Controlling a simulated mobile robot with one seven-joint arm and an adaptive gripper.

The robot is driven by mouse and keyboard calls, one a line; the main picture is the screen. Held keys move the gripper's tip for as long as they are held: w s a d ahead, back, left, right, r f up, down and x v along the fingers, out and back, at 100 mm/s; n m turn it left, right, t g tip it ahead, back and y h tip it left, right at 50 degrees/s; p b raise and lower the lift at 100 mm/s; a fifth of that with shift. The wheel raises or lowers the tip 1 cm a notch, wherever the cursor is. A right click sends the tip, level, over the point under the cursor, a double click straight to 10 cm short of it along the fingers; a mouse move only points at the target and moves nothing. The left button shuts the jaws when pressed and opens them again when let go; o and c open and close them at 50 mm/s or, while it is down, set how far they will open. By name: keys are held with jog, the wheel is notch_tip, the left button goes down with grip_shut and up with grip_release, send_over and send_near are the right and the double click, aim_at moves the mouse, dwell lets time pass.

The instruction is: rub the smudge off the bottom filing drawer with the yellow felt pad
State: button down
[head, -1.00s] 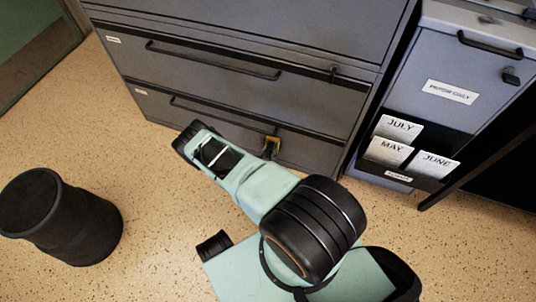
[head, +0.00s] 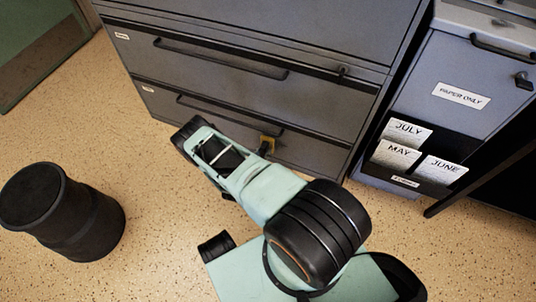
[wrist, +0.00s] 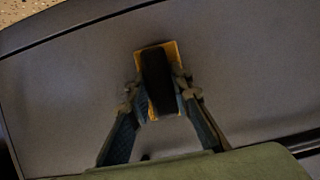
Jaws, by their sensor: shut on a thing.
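The bottom filing drawer (head: 310,152) is the lowest grey front of the cabinet, and its plain grey face fills most of the wrist view (wrist: 75,95). The yellow felt pad (head: 267,146) is at that front, below the right end of the drawer's handle. In the wrist view the pad (wrist: 171,47) shows as a yellow edge around a black grip. My gripper (wrist: 158,88) is shut on the black grip, one finger on each side. The pad seems to lie against the drawer face, but contact is hidden. I see no smudge; the pad and gripper may cover it.
A dark bin (head: 62,213) stands on the speckled floor at left. A paper-only cabinet (head: 455,75) with month cards stands right of the filing cabinet. The bottom drawer's handle (head: 225,112) sticks out above the pad. Floor between bin and cabinet is clear.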

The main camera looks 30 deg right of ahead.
jog(key=shift+w+a, duration=0.45)
jog(key=shift+w, duration=0.3)
jog(key=shift+s+a, duration=0.95)
jog(key=shift+a, duration=0.25)
jog(key=shift+s+a, duration=0.9)
jog(key=shift+a, duration=0.25)
jog(key=shift+s+a, duration=0.9)
jog(key=shift+a, duration=0.3)
